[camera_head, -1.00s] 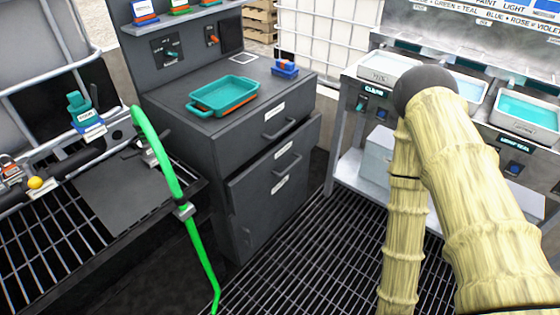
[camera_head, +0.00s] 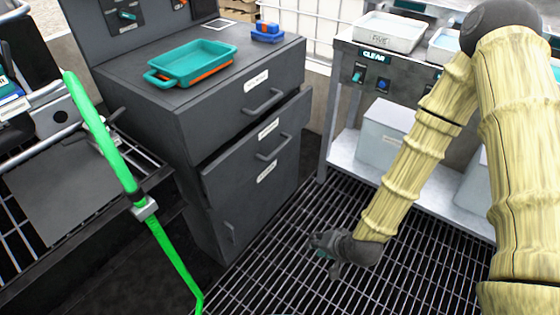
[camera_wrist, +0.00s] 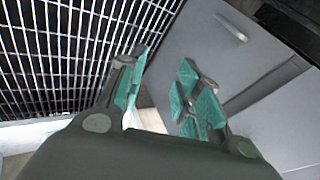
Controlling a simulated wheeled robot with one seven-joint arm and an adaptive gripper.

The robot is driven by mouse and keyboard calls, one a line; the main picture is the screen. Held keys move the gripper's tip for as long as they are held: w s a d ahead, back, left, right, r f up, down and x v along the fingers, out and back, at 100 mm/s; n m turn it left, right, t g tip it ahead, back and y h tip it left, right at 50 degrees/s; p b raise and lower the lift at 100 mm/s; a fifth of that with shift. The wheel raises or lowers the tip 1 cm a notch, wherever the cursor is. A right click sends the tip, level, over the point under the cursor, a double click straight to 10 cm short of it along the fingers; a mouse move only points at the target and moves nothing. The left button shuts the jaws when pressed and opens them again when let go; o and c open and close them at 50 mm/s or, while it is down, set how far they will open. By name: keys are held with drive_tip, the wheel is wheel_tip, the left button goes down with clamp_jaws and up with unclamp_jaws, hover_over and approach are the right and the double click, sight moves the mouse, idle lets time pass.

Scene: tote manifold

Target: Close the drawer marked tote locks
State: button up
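The dark grey cabinet (camera_head: 190,130) stands left of centre with a top drawer (camera_head: 257,95), a middle drawer (camera_head: 258,148) and a lower door (camera_head: 258,205). The middle drawer sticks out partway; the top drawer looks flush. Each front has a small white label, too small to read surely, so I cannot tell which says tote locks. The middle drawer has a bar handle (camera_head: 273,148). My gripper (camera_head: 325,258) is low over the floor grating, right of the cabinet and apart from it. In the wrist view my gripper (camera_wrist: 165,78) has teal-padded fingers apart with nothing between them.
A teal tray on an orange one (camera_head: 195,65) and a blue block (camera_head: 268,32) sit on the cabinet top. A green hose (camera_head: 120,160) rises at front left. A bench with trays (camera_head: 350,50) stands at right. The grating between is clear.

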drive_tip(key=w+a+r+m+t+y+b, duration=0.1)
drive_tip(key=w+a+r+m+t+b, duration=0.1)
drive_tip(key=w+b, duration=0.4)
drive_tip(key=w+a+r+m+t+y+b, duration=0.1)
drive_tip(key=w+a+r+t+y+b, duration=0.15)
drive_tip(key=w, duration=0.55)
drive_tip(key=m+t+b, duration=0.3)
drive_tip(key=t+b, duration=0.1)
drive_tip(key=b, duration=0.3)
approach(281, 149)
drive_tip(key=shift+n+g+y, duration=0.25)
drive_tip(key=shift+n+y, duration=0.05)
drive_tip(key=shift+y, duration=0.05)
drive_tip(key=b+x, duration=0.1)
drive_tip(key=x, duration=0.2)
drive_tip(key=b+x, duration=0.1)
drive_tip(key=x, duration=0.2)
drive_tip(key=b+x, duration=0.1)
drive_tip(key=x, duration=0.2)
drive_tip(key=shift+w+d+f, duration=0.15)
drive_tip(key=shift+w+d, duration=0.05)
drive_tip(key=shift+w, duration=0.05)
drive_tip(key=shift+w+a+b, duration=0.4)
drive_tip(key=shift+w+b, duration=0.05)
drive_tip(key=shift+w, duration=0.2)
clamp_jaws()
